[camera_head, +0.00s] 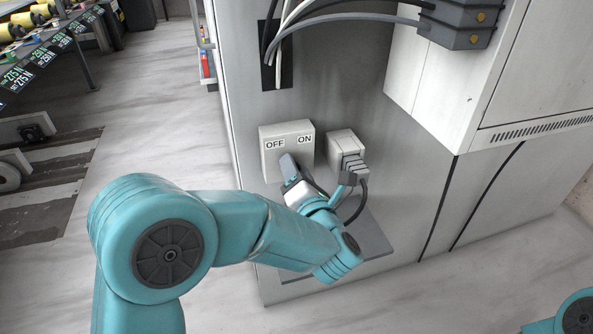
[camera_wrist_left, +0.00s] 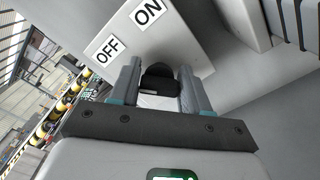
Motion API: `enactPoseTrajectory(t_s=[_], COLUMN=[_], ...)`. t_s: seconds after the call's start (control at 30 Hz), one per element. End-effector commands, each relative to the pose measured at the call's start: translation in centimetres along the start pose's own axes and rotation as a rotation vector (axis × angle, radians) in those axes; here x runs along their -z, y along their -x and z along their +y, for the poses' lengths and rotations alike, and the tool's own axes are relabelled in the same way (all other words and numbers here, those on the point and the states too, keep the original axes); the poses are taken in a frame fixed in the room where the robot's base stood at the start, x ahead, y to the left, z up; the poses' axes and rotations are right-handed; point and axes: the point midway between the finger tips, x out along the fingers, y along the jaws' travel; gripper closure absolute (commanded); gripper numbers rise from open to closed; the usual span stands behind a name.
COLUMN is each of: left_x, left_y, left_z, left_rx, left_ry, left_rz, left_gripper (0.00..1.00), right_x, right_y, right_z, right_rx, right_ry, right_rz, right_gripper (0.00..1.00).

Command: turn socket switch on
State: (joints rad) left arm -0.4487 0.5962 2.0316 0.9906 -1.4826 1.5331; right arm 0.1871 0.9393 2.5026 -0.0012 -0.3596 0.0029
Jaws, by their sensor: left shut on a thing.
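The socket switch box (camera_head: 270,163) is a pale box on the grey cabinet front, with labels OFF at left and ON at right. The labels also show on the box in the left wrist view (camera_wrist_left: 165,45). My left gripper (camera_head: 289,168) is at the front of this box, below the labels. In the left wrist view its two fingers (camera_wrist_left: 159,78) stand either side of a black switch knob (camera_wrist_left: 159,79) and are shut on it. The knob sits nearer the OFF label in that view. In the head view the gripper hides the knob. My right gripper is out of view.
A plug socket (camera_head: 342,143) with a plug and dark cable stands just right of the switch box. A grey ledge (camera_head: 372,238) lies below. Cables (camera_head: 330,18) run above, and a white cabinet (camera_head: 440,90) juts out at right. Open floor lies left.

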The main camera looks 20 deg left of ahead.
Motion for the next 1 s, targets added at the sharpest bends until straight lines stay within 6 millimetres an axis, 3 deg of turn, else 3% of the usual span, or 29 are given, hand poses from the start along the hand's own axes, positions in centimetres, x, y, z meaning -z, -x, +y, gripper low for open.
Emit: enactPoseTrajectory(t_s=[0.37,1.0], left_x=[0.06,0.04], left_y=[-0.15,-0.18], left_z=[-0.15,-0.25], left_rx=[-0.001,-0.002], left_ry=[-0.183,-0.787], left_rz=[0.0,0.0], left_gripper=[0.84,0.84], right_x=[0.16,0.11], right_y=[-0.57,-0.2], right_z=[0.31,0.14], right_rx=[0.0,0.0], right_ry=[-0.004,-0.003], right_rz=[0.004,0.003], right_gripper=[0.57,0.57])
